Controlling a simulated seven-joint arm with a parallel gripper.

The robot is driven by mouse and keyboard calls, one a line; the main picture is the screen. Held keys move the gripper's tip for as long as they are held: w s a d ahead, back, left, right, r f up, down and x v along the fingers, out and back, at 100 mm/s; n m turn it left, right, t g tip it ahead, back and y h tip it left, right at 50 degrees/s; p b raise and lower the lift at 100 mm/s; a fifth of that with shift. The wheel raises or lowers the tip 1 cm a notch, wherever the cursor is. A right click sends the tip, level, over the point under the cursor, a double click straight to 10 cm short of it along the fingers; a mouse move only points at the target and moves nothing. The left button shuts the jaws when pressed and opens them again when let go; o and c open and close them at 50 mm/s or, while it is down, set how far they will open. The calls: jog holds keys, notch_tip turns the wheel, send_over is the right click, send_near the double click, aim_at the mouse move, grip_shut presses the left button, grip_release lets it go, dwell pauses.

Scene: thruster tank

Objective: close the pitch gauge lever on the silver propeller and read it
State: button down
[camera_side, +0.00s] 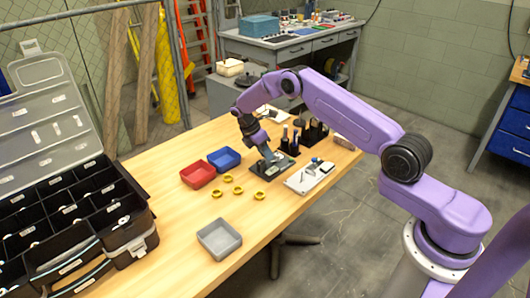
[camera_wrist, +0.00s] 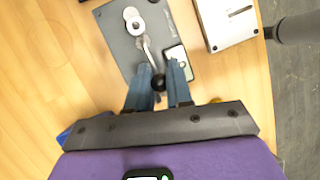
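The pitch gauge (camera_wrist: 118,44) is a dark grey plate on the table; it also shows in the side view (camera_side: 275,170), partly behind my gripper. Pale round pieces (camera_wrist: 134,20) sit on it; I cannot tell how much of this is the silver propeller. A thin silver lever (camera_wrist: 149,52) ends in a black knob (camera_wrist: 158,82). A small pale panel (camera_wrist: 177,60) lies beside it, its reading too small to tell. My gripper (camera_wrist: 160,68) is open, with its blue fingers on either side of the knob. Contact is unclear. In the side view my gripper (camera_side: 262,149) is low over the gauge.
Several yellow rings (camera_side: 228,178) lie loose on the table. A red tray (camera_side: 198,174), a blue tray (camera_side: 224,158) and a grey tray (camera_side: 219,239) stand nearby. A white board (camera_side: 303,182) and black tool holders (camera_side: 313,132) are close to the gauge. A black organizer (camera_side: 125,218) stands left.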

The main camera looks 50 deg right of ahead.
jog(key=shift+a+r+h, duration=0.1)
jog(key=shift+a+h, duration=0.3)
jog(key=shift+h, duration=0.5)
jog(key=shift+a+r+m+h, duration=0.15)
jog(key=shift+a+h, duration=0.1)
jog(key=shift+h, duration=0.45)
jog(key=shift+a+r+m+h, duration=0.1)
jog(key=shift+a+m+h, duration=0.1)
jog(key=shift+h, duration=0.5)
jog(key=c, duration=1.1)
grip_release()
jog(key=shift+o, duration=0.2)
jog(key=shift+a, duration=0.1)
jog(key=v, duration=1.1)
jog(key=shift+w+a+r, duration=0.25)
jog(key=shift+w, duration=0.05)
